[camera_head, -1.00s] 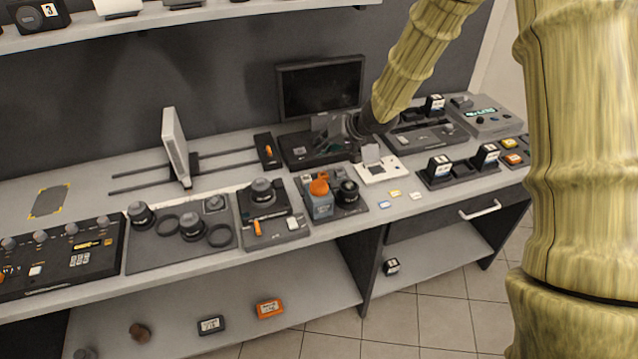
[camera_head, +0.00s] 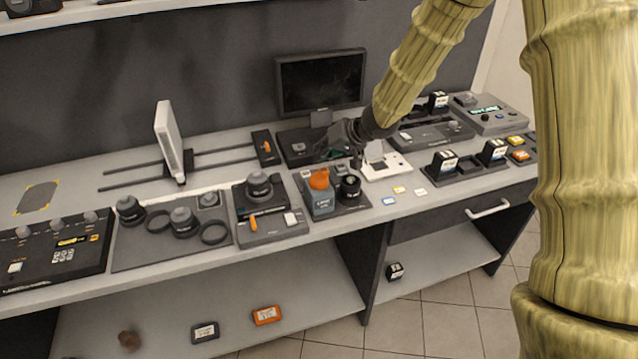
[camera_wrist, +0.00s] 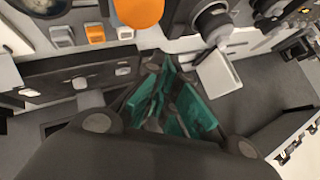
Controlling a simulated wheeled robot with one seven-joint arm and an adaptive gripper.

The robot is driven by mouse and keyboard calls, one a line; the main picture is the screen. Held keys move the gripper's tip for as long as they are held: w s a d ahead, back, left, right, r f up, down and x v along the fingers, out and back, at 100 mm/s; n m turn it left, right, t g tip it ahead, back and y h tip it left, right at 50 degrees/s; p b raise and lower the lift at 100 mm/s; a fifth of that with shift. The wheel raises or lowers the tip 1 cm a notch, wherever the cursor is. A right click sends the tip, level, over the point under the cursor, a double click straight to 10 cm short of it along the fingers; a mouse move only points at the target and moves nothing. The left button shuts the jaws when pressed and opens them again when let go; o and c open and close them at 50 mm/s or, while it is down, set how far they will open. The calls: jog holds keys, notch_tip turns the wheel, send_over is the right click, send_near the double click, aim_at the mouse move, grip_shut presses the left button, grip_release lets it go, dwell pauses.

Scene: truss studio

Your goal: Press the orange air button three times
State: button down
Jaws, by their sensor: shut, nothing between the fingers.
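In the wrist view the orange button (camera_wrist: 138,10) is cut off by the top edge. My gripper (camera_head: 337,153) is behind and slightly right of the button in the head view, apart from it. In the wrist view my gripper (camera_wrist: 172,98) shows teal fingers close together, with nothing between them. I cannot tell its exact height over the bench.
A black round knob (camera_head: 349,186) stands just right of the button. A white card stand (camera_head: 384,165) is farther right. A monitor (camera_head: 321,82) stands behind my gripper. A grey press-like unit (camera_head: 261,186) sits left of the button. Small coloured tags lie in front.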

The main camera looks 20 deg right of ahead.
aim_at(321, 174)
jog(key=shift+f+b, duration=0.45)
jog(key=shift+f, duration=1.15)
jog(key=shift+f, duration=0.1)
jog(key=shift+f+p, duration=0.3)
jog(key=shift+f, duration=0.8)
dwell(1.5)
jog(key=shift+r, duration=0.15)
jog(key=shift+r+p, duration=1.1)
jog(key=shift+p, duration=0.3)
notch_tip(321, 174, up, 5)
jog(key=p, duration=0.6)
